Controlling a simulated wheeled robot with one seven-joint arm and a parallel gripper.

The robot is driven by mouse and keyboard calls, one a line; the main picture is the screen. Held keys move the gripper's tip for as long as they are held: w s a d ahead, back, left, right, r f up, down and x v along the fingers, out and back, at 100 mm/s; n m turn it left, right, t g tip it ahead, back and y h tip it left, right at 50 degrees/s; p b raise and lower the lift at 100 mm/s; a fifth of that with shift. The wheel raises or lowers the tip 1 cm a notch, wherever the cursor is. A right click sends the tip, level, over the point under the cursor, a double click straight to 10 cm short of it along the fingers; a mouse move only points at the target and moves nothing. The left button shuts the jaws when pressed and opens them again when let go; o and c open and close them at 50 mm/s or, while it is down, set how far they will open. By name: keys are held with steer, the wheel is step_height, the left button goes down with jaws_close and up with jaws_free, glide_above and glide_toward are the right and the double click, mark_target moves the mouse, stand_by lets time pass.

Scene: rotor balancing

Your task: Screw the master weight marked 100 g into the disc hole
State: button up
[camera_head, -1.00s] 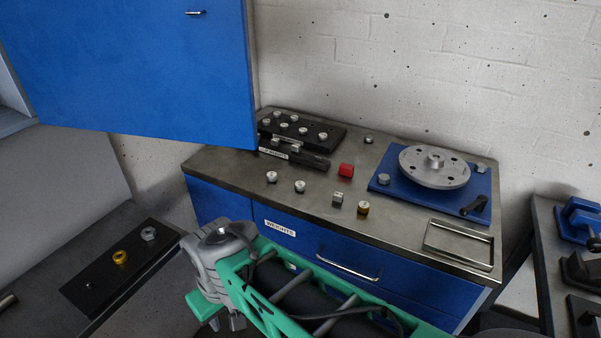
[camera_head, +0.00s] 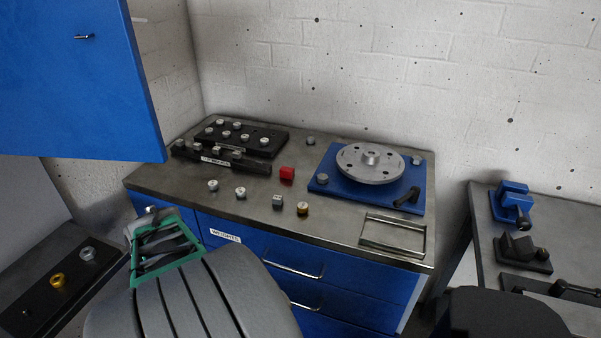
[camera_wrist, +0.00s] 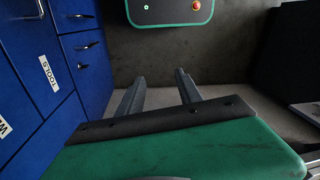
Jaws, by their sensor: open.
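The grey disc (camera_head: 352,169) with several holes and a central hub lies on a blue base plate (camera_head: 325,184) on the bench. Several small weights stand in a black rack (camera_head: 272,147) at the bench's back left. Loose silver weights (camera_head: 213,185) (camera_head: 240,192), a grey block-like piece (camera_head: 278,201) and a brass-coloured one (camera_head: 303,208) stand in front. Their markings are too small to read, so I cannot tell which is 100 g. My gripper (camera_wrist: 158,84) is open and empty in the wrist view, above the floor by the blue drawers (camera_wrist: 92,62).
A blue wall cabinet (camera_head: 75,75) overhangs the left. Another bench with a blue vise (camera_head: 510,203) stands right. A black strip with fittings (camera_head: 40,300) lies on the left bench.

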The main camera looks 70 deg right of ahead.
steer(key=s+d+y+p, duration=0.1)
steer(key=s+d, duration=0.2)
steer(key=d, duration=0.3)
step_height(320, 180, up, 16)
steer(key=m+h+p, duration=0.2)
steer(key=m+p, duration=0.3)
steer(key=p, duration=0.6)
glide_above(302, 205)
steer(key=w+a, duration=0.6)
steer(key=shift+a+f, duration=0.1)
steer(key=s+d+r+m, duration=0.1)
steer(key=s+d, duration=0.1)
steer(key=s+d+r+m, duration=0.1)
steer(key=s+d, duration=0.1)
steer(key=s+d+r+m, duration=0.1)
steer(key=s+d+r, duration=0.1)
steer(key=shift+s+m, duration=0.15)
steer(key=shift+m, duration=0.15)
steer(key=shift+d+f, duration=0.1)
steer(key=shift+f, duration=0.05)
step_height(302, 205, down, 8)
steer(key=b, duration=0.5)
steer(key=shift+r, duration=0.2)
steer(key=shift+c, duration=0.5)
